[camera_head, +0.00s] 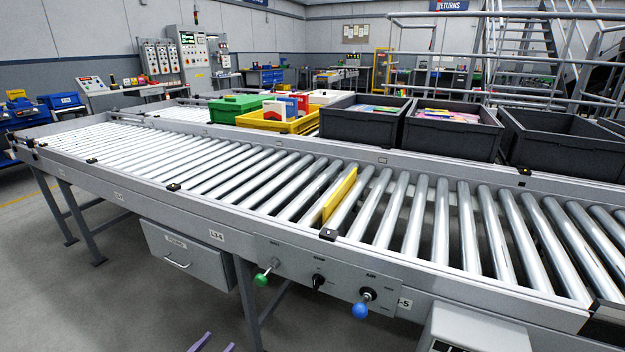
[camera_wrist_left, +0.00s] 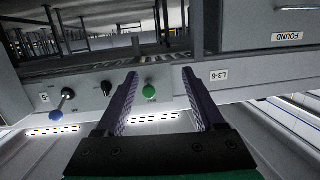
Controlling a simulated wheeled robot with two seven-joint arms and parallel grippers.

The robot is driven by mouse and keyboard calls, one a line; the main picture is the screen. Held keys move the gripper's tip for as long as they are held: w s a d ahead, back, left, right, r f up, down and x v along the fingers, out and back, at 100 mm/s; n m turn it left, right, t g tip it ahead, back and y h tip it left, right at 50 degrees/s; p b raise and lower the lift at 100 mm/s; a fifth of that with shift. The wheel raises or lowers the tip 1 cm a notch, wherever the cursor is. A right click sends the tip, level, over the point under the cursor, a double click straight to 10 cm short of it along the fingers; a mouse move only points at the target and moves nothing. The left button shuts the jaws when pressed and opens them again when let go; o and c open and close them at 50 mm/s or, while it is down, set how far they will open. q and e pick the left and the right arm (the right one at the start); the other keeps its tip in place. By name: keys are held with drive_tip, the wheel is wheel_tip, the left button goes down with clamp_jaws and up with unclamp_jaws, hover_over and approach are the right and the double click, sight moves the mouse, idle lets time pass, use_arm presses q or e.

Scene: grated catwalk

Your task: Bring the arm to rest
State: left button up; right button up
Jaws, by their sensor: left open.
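My left gripper (camera_head: 219,340) shows only as two purple fingertips at the bottom edge of the head view. In the left wrist view the left gripper (camera_wrist_left: 160,73) is open, with its two purple fingers spread and nothing held. That view is upside down. A green knob (camera_wrist_left: 150,89) on the conveyor's side panel appears between the fingers there, beyond the tips. The head view shows the same green knob (camera_head: 261,280) above the fingertips, apart from them. My right gripper is in neither view.
The roller conveyor (camera_head: 150,197) fills the middle, with a black switch (camera_head: 318,281) and a blue knob (camera_head: 360,310) on its side panel. A grey drawer (camera_head: 182,255) hangs below it. Dark crates (camera_head: 452,138) stand along the far side. Grey floor (camera_head: 130,310) at lower left is clear.

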use_arm(q)
drive_tip(key=s+a+f+n+g+y, duration=0.1)
drive_tip(key=s+a+f+g, duration=0.15)
drive_tip(key=f, duration=0.55)
drive_tip(key=s+a+f+g+y, duration=0.1)
drive_tip(key=s+f+g+y, duration=0.15)
drive_tip(key=f, duration=0.45)
drive_tip(key=s+f+g, duration=0.5)
drive_tip(key=s+f, duration=0.8)
drive_tip(key=f, duration=0.2)
drive_tip(key=s+d+f+g, duration=0.2)
drive_tip(key=s+f, duration=0.1)
drive_tip(key=s, duration=0.3)
drive_tip(key=s+d+f+g, duration=0.2)
drive_tip(key=s+f, duration=0.2)
drive_tip(key=s, duration=0.2)
drive_tip(key=s+a+r+p, duration=0.1)
drive_tip(key=s+r+p, duration=0.3)
drive_tip(key=r+p, duration=1.1)
drive_tip(key=shift+s+y+p, duration=0.15)
drive_tip(key=shift+y+p, duration=0.3)
drive_tip(key=shift+p, duration=0.25)
